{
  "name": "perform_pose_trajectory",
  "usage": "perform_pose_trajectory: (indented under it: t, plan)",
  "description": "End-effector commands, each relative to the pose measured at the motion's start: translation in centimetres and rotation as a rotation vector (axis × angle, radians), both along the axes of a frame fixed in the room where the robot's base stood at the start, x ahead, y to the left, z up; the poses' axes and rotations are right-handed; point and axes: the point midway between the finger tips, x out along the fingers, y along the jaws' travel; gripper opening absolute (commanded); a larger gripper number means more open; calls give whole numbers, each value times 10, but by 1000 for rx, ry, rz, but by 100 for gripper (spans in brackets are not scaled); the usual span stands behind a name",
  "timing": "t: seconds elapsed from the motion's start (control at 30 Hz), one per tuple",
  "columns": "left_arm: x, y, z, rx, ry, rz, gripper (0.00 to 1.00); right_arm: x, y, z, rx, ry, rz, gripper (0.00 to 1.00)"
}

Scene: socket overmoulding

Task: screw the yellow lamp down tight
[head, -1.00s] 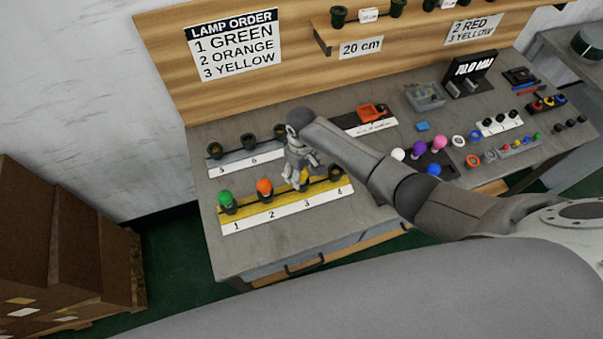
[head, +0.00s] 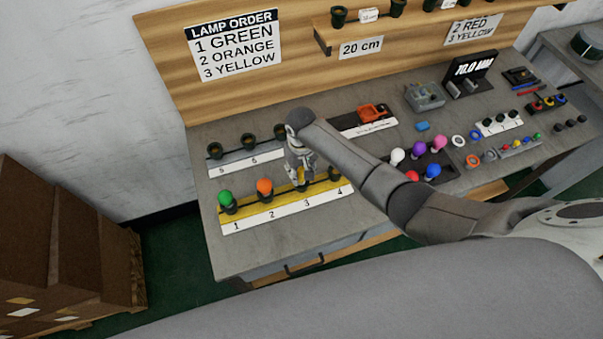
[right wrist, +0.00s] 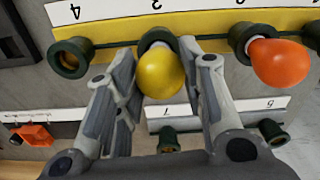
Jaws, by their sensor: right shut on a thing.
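The yellow lamp (right wrist: 160,74) sits in the dark green socket at position 3 of the yellow strip (head: 268,222). My right gripper (head: 301,180) is over that socket and shut on the yellow lamp. In the right wrist view its two fingers stand on either side of the bulb. In the head view my gripper hides most of the lamp. Whether the lamp is fully seated cannot be told. My left gripper is not in view.
A green lamp (head: 225,198) and an orange lamp (head: 264,187) stand in sockets 1 and 2; socket 4 (head: 336,173) is empty. Behind is a grey strip (head: 235,163) with empty sockets. Loose coloured lamps, including a red one (head: 411,176), lie to the right.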

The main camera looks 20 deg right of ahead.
Motion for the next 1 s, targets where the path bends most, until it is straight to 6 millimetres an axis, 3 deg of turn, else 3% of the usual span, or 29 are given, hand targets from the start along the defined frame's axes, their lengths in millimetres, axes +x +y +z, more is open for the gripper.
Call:
perform_pose_trajectory:
  t: [0.27,0.6,1.0]
  plan:
    - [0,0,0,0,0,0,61,0,0,0,0,0,-36,19]
    - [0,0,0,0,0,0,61,0,1,-1,1,1,-378,19]
    - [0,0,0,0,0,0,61,0,0,-1,1,1,-436,19]
